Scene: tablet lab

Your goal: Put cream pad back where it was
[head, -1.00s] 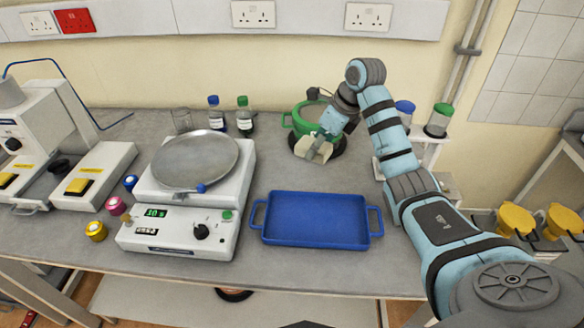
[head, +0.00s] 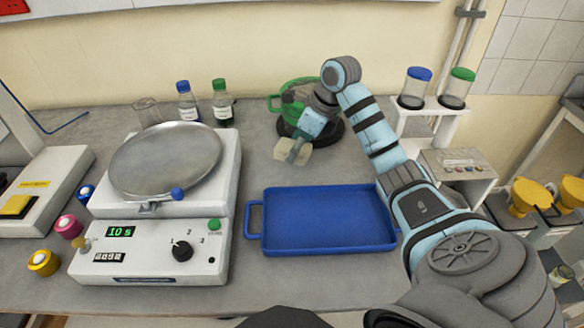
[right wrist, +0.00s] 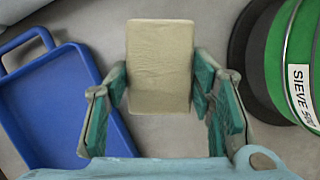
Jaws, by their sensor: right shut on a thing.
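The cream pad (head: 293,151) is a small cream block above the bench behind the blue tray. My right gripper (head: 298,140) is shut on it, in front of the green sieve. In the right wrist view the cream pad (right wrist: 160,65) sits between the two fingers of my right gripper (right wrist: 163,88). Whether the pad touches the bench is hard to tell. My left gripper is not in view.
The blue tray (head: 262,248) lies empty on the bench. The green sieve (head: 276,102) stands on a dark round base (head: 334,132) behind the gripper. A balance-like machine with a round metal pan (head: 165,160) stands left. A white stand (head: 450,122) holds jars right.

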